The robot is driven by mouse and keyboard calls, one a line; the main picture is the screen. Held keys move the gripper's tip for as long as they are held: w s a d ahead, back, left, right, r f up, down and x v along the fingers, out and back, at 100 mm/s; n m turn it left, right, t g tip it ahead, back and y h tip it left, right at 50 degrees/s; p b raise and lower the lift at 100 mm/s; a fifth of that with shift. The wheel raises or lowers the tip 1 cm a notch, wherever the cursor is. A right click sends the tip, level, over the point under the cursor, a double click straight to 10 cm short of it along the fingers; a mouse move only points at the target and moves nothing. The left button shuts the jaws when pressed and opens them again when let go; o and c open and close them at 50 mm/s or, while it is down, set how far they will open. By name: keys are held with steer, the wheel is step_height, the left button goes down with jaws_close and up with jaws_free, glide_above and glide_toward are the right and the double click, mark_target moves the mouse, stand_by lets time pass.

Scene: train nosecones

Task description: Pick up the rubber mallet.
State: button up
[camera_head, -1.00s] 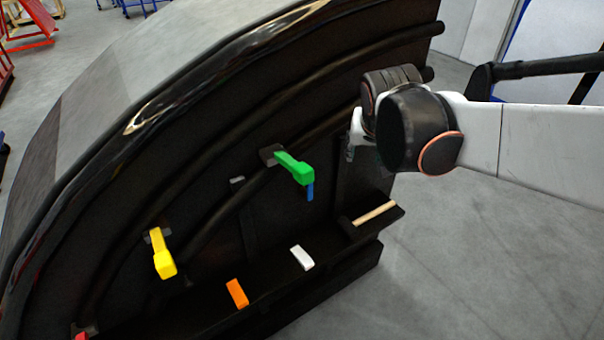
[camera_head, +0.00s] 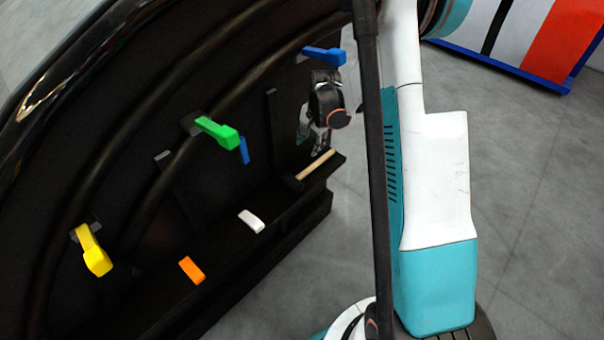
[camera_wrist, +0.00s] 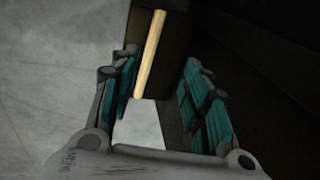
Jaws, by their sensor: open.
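The rubber mallet shows as a pale wooden handle (camera_head: 316,165) lying at the right end of the dark ledge in the head view. Its head cannot be told apart from the dark surroundings. In the wrist view the handle (camera_wrist: 150,55) runs lengthwise, nearer the left finger, its lower end showing in the gap between the fingers. My gripper (camera_wrist: 161,62) is open, with teal-padded fingers on both sides and nothing held. In the head view my gripper (camera_head: 317,140) is just above the handle, partly hidden by my wrist.
The black curved nosecone panel (camera_head: 120,150) carries yellow (camera_head: 94,252), green (camera_head: 217,132) and blue (camera_head: 324,56) handles. An orange block (camera_head: 191,270) and a white block (camera_head: 250,221) lie on the ledge (camera_head: 235,275). Grey floor is open at right.

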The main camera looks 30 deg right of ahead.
steer(key=b, duration=0.3)
glide_above(306, 170)
steer(key=s, duration=0.1)
steer(key=shift+m, duration=0.3)
steer(key=f, duration=1)
steer(key=shift+s+d+f, duration=0.1)
steer(key=shift+s+d, duration=0.05)
steer(key=shift+d, duration=0.05)
steer(key=shift+b+x, duration=1.5)
steer(key=shift+x, duration=1.7)
steer(key=shift+s+a, duration=0.1)
steer(key=shift+s, duration=0.05)
steer(key=shift+c, duration=0.3)
jaws_close()
